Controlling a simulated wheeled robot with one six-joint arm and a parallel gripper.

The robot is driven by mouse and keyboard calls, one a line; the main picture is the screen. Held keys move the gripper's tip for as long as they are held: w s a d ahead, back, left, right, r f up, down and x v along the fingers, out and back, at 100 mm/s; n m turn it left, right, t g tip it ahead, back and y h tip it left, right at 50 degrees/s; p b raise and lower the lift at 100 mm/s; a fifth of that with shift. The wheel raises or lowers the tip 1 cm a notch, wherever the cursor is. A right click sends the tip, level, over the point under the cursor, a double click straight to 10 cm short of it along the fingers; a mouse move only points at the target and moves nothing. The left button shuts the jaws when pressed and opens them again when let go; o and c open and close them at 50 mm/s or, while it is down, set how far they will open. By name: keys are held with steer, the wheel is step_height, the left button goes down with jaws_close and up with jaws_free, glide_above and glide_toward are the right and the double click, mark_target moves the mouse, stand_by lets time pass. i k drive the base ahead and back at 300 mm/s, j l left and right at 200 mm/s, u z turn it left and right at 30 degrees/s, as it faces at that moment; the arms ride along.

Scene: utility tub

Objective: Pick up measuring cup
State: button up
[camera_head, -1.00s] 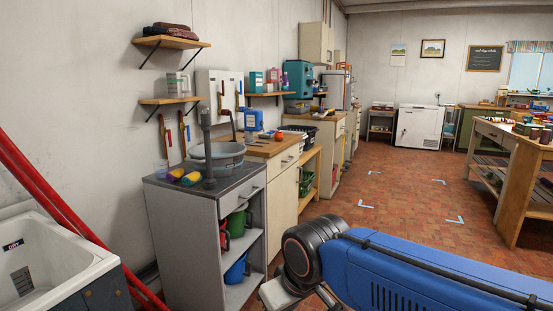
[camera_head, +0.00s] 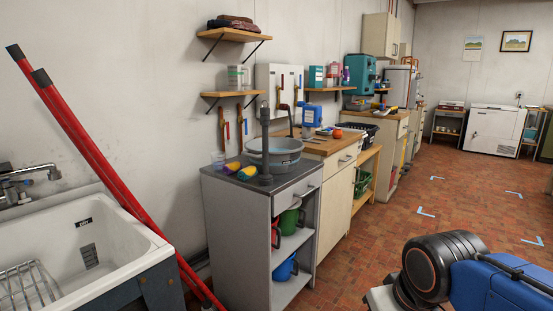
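A clear, box-like container (camera_head: 238,77) stands upright on the lower wall shelf. A smaller clear cup (camera_head: 218,158) stands at the back left of the grey cabinet's top. Either could be the measuring cup; both are too small to tell for sure. My gripper is out of view; only a blue and black part of my arm shows at the lower right, well away from both.
The grey cabinet (camera_head: 238,225) holds a grey basin (camera_head: 275,160), a tall grey pipe, and yellow and purple items on top. A white sink (camera_head: 100,245) and red poles (camera_head: 95,140) stand at left. Brick floor (camera_head: 380,240) at right is clear.

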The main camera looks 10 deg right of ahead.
mark_target(218, 158)
steer(key=u, duration=0.25)
steer(key=i+l+u, duration=0.2)
steer(key=u, duration=0.25)
steer(key=i+l+u, duration=0.2)
steer(key=u, duration=0.3)
steer(key=i+l+u, duration=0.1)
steer(key=l+u, duration=0.35)
